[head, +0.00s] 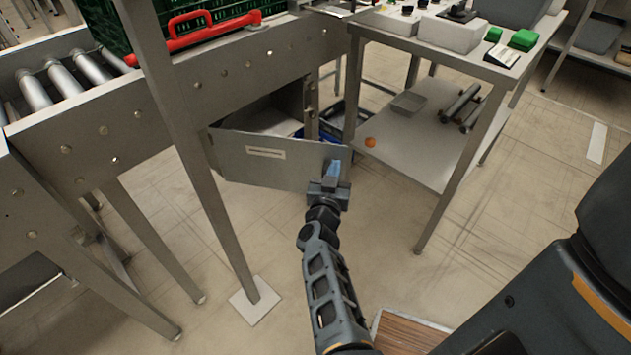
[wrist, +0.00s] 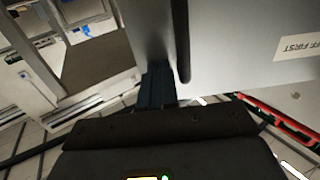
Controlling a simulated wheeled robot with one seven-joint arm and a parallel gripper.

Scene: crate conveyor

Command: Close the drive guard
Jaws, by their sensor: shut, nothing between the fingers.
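The drive guard (head: 228,158) is a grey hinged panel with a white label, below the conveyor frame. It stands ajar, its right end swung out from the frame, with the dark opening behind it. My gripper (head: 333,170) is shut and empty at the panel's free right end. In the wrist view the guard (wrist: 235,65) fills the upper right, its label upside down, and a dark upright bar runs near its edge. My shut fingers (wrist: 158,85) are beside that edge; I cannot tell whether they touch it.
A grey conveyor leg (head: 205,150) stands in front, left of my arm. Green crates (head: 225,28) and a red bar (head: 200,40) are on the conveyor. A workbench (head: 440,55) with a lower shelf (head: 425,150) stands at right; an orange ball (head: 370,142) lies there.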

